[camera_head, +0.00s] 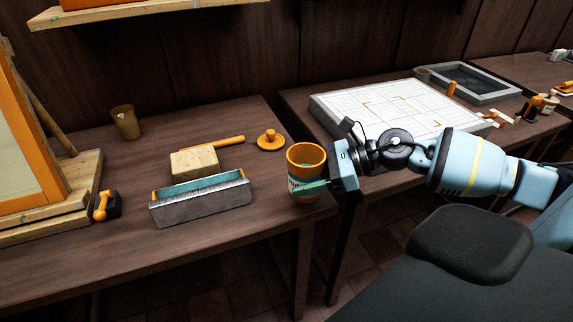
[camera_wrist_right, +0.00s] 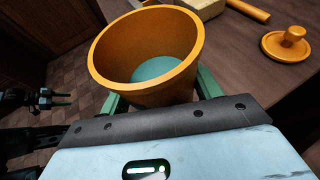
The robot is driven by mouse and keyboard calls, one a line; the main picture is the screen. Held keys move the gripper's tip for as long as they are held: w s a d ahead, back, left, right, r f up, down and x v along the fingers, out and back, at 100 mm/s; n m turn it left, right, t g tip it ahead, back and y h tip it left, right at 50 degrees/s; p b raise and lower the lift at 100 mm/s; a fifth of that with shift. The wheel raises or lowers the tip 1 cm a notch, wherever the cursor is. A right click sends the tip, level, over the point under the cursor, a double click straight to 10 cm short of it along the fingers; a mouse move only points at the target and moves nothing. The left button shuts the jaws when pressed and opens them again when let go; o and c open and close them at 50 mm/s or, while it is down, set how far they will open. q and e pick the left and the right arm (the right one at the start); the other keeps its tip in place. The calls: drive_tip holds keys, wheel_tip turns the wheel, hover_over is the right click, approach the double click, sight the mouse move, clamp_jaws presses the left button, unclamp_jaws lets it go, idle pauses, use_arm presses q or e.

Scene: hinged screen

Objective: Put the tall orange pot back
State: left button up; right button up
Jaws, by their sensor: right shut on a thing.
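The tall orange pot (camera_head: 306,158) is upright at the right end of the left table. It is open at the top, with a pale label on its side and teal inside, and it also shows in the right wrist view (camera_wrist_right: 145,50). My right gripper (camera_head: 308,187) is shut on the pot, with its green fingers on either side of the wall. I cannot tell whether the pot's base touches the table. My left gripper (camera_wrist_right: 58,99) shows small at the left of the right wrist view, its two fingers apart and empty.
An orange knobbed lid (camera_head: 271,141) lies just behind the pot. A metal trough (camera_head: 200,204), a pale block (camera_head: 194,163), an orange-handled tool (camera_head: 226,143) and a brown cup (camera_head: 125,122) stand further left. A white gridded board (camera_head: 385,108) lies on the second table, across a gap.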

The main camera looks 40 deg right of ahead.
drive_tip(key=w, duration=0.3)
drive_tip(key=w+d, duration=0.1)
drive_tip(key=w, duration=0.2)
drive_tip(key=w+d, duration=0.1)
drive_tip(key=w, duration=0.2)
drive_tip(key=shift+d+f, duration=0.15)
drive_tip(key=shift+f, duration=0.15)
drive_tip(key=shift+w+d, duration=0.1)
drive_tip(key=shift+w, duration=0.3)
drive_tip(key=shift+f, duration=1.8)
drive_tip(key=shift+f, duration=0.2)
drive_tip(key=o, duration=1.2)
